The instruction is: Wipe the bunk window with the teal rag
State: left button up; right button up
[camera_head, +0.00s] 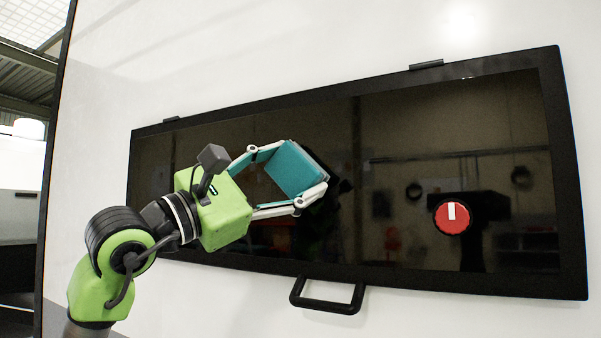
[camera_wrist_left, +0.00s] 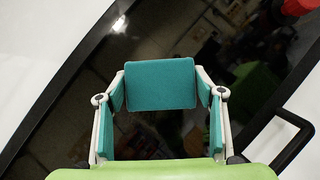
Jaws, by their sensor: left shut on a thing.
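The bunk window (camera_head: 400,140) is a wide dark pane in a black frame on a white wall. It also shows in the left wrist view (camera_wrist_left: 75,100). The teal rag (camera_head: 294,168) is a folded rectangular pad, also seen in the left wrist view (camera_wrist_left: 160,84). My left gripper (camera_head: 300,178) is shut on the rag, with a finger at each side of it. The rag is in front of the left-middle part of the pane; I cannot tell whether it touches the glass. My right gripper is out of view.
A red round knob (camera_head: 453,216) with a white mark sits on the right part of the pane. A black handle (camera_head: 327,296) sticks out below the frame. A small hinge (camera_head: 426,65) is at the top edge. The right part of the pane is otherwise clear.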

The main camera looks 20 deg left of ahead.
aim_at(270, 176)
pick_arm(q)
jog(key=shift+w+a+f, duration=0.1)
jog(key=shift+w+a, duration=0.05)
jog(key=shift+a, duration=0.85)
jog(key=shift+w+a, duration=0.1)
jog(key=shift+a, duration=0.9)
jog(key=shift+w+a, duration=0.2)
jog(key=shift+a, duration=2.5)
jog(key=shift+s+d+r+p, duration=0.15)
jog(key=shift+d+r+p, duration=0.2)
jog(key=shift+d, duration=1)
jog(key=shift+s+d+r+p, duration=0.1)
jog(key=shift+d+r+p, duration=0.25)
jog(key=shift+d, duration=1.05)
jog(key=shift+s+d+r+p, duration=0.15)
jog(key=shift+d+r+p, duration=0.2)
jog(key=shift+d, duration=1)
jog(key=shift+s+d, duration=0.15)
jog(key=shift+d, duration=2.75)
jog(key=shift+b, duration=0.4)
jog(key=shift+w+a+b, duration=0.15)
jog(key=shift+a+b, duration=0.05)
jog(key=shift+a, duration=1.2)
jog(key=shift+w+a+b, duration=0.1)
jog(key=shift+a+b, duration=0.05)
jog(key=shift+a, duration=1.2)
jog(key=a, duration=0.8)
jog(key=shift+w+a, duration=0.25)
jog(key=shift+w, duration=0.05)
